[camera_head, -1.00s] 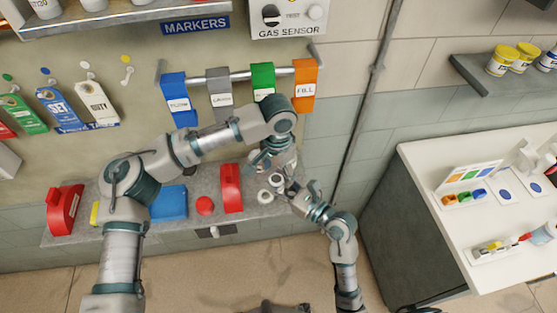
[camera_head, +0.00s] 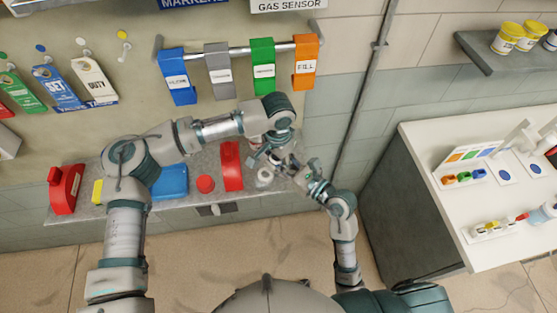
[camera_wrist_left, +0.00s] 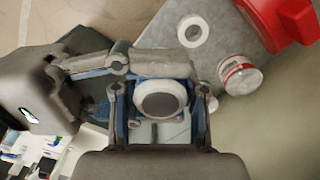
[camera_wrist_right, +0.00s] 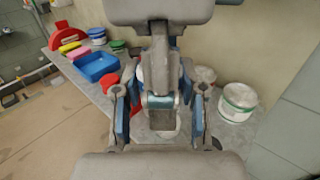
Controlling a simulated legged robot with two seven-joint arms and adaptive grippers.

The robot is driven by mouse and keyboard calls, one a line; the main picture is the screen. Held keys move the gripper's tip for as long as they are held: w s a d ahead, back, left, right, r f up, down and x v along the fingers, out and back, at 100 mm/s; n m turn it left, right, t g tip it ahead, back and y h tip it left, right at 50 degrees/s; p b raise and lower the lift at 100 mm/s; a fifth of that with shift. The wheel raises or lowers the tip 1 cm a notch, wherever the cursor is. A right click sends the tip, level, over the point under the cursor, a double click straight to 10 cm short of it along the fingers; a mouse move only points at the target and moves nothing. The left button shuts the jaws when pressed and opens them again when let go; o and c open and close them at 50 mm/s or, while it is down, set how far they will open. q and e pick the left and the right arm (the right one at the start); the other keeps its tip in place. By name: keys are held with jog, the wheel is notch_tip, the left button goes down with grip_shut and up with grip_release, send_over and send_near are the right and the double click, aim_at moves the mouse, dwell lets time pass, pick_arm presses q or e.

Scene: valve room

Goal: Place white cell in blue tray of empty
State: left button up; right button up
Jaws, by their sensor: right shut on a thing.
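The blue tray (camera_head: 170,183) lies on the grey wall shelf, partly behind my left arm. It also shows in the right wrist view (camera_wrist_right: 97,66). My right gripper (camera_wrist_right: 161,120) is shut on the white cell (camera_wrist_left: 160,100), a round white piece with a grey centre. My left gripper (camera_wrist_left: 160,112) meets my right one above the shelf's right end. Its fingers stand apart on both sides of the cell. In the head view my left (camera_head: 262,155) and right (camera_head: 290,168) grippers overlap and hide the cell.
A red holder (camera_head: 231,166), red round piece (camera_head: 205,183), yellow block (camera_head: 97,190) and another red holder (camera_head: 65,189) stand on the shelf. A white ring (camera_wrist_left: 193,30) and a red-labelled jar (camera_wrist_left: 240,75) lie near the grippers. Hanging tags (camera_head: 263,66) are above.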

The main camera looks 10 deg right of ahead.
jog(key=o, duration=1.2)
jog(key=shift+s+d, duration=0.1)
